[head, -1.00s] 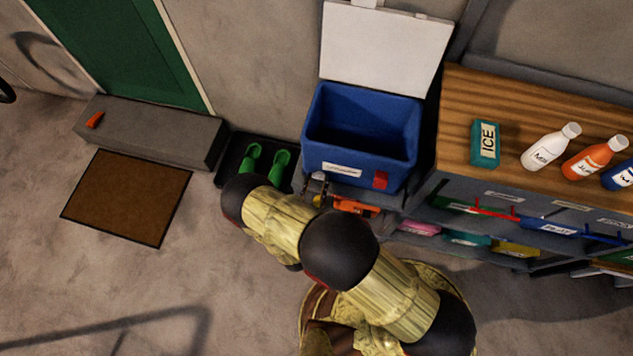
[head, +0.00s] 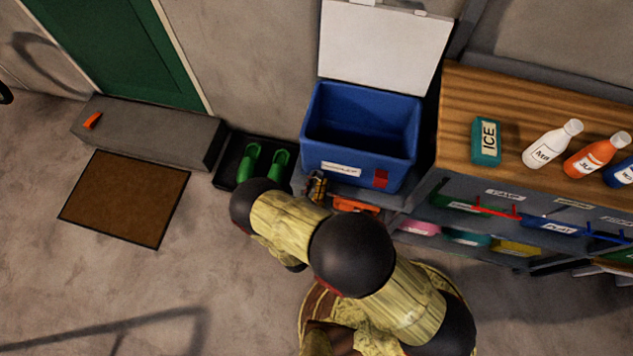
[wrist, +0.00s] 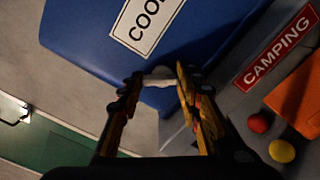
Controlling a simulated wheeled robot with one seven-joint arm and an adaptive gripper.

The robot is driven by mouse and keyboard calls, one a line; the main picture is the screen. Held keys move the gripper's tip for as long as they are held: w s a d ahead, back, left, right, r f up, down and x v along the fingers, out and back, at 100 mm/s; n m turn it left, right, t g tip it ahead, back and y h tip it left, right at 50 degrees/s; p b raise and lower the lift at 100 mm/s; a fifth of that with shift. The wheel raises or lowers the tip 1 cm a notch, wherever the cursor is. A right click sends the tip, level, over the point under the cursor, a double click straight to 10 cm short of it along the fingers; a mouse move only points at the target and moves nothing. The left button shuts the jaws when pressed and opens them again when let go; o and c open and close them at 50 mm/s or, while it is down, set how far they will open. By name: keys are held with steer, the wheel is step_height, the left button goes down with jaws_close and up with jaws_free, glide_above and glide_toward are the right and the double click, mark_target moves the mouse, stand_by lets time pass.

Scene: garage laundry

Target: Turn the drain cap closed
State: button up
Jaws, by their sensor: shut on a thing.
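The blue cooler (head: 312,150) stands with its white lid (head: 385,45) open and its inside empty. In the wrist view its blue front (wrist: 85,50) with a white label fills the top. The drain cap (wrist: 160,74) is a small white piece low on the cooler, between my fingertips and partly hidden by them. My gripper (wrist: 160,82) is shut on the drain cap. In the head view my gripper (head: 316,186) shows small below the cooler's lower left front, and the cap cannot be made out there.
A red CAMPING label (wrist: 277,47), an orange object (wrist: 298,98), a red ball (wrist: 258,122) and a yellow ball (wrist: 281,150) lie right of my gripper. Green shoes (head: 263,163) sit on a dark tray at left. A wooden bench (head: 455,110) stands at right.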

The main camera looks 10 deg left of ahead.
steer(key=m, duration=0.3)
steer(key=shift+d+m+b, duration=0.1)
steer(key=shift+m+b, duration=0.2)
steer(key=shift+f+m+b, duration=0.1)
steer(key=shift+m+b, duration=0.2)
steer(key=shift+m, duration=1.5)
steer(key=o, duration=1.2)
steer(key=shift+c, duration=0.2)
steer(key=shift+s, duration=0.15)
steer(key=s, duration=0.7)
steer(key=shift+a, duration=0.25)
steer(key=shift+s, duration=0.1)
